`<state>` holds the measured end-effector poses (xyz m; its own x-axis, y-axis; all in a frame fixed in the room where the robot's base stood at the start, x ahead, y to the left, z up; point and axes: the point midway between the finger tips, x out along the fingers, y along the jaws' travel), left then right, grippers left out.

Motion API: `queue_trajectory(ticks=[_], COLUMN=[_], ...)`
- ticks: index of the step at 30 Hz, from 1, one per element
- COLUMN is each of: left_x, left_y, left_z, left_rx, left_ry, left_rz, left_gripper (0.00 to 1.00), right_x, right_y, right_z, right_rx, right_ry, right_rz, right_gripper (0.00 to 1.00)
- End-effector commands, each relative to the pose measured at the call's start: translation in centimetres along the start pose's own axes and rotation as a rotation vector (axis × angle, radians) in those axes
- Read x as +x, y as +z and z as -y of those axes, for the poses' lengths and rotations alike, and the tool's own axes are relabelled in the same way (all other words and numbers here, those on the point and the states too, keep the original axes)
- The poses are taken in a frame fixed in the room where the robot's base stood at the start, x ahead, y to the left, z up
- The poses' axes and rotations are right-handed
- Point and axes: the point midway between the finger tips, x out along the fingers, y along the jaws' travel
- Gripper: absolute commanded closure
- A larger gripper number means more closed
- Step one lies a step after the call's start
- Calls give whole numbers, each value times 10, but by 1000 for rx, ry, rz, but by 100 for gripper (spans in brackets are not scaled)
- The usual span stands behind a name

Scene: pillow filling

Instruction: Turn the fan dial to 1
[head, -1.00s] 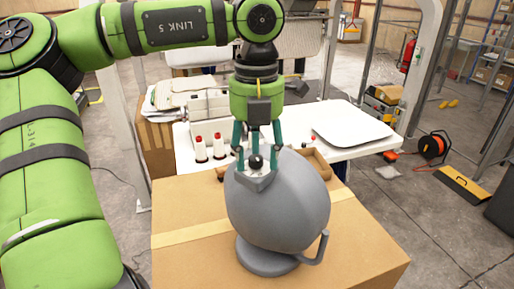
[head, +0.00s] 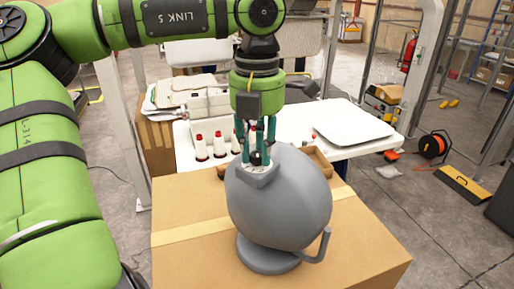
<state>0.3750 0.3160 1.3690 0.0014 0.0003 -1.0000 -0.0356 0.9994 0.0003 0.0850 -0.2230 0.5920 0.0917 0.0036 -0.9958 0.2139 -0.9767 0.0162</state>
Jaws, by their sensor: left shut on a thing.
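The grey fan (head: 285,208) stands on a cardboard box in the middle of the head view, with a round base and a bent tube at its right. A small light panel with a black dial (head: 256,158) sits on top of the fan's upper left. My left gripper (head: 256,155) points straight down over the panel with its fingers shut on the dial. The dial's marks are too small to read. My right gripper is not in view.
The cardboard box (head: 190,235) has bare room left of the fan. Behind it is a white table with red-topped bottles (head: 219,143) and a white pillow-like pad (head: 350,125). A cable reel (head: 433,146) lies on the floor at right.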

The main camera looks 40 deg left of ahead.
Motion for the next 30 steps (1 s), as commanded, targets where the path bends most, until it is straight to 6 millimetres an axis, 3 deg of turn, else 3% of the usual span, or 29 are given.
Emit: queue_trajectory(ticks=[15,30], left_x=[1,2], left_y=[-1,-1], left_z=[0,0], left_rx=[349,429], left_ry=[-1,-2], left_rz=[-5,-6], left_gripper=[100,100], right_x=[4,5], right_y=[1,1], right_z=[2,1], right_rx=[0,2], right_ry=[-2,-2], right_rz=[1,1], right_gripper=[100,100])
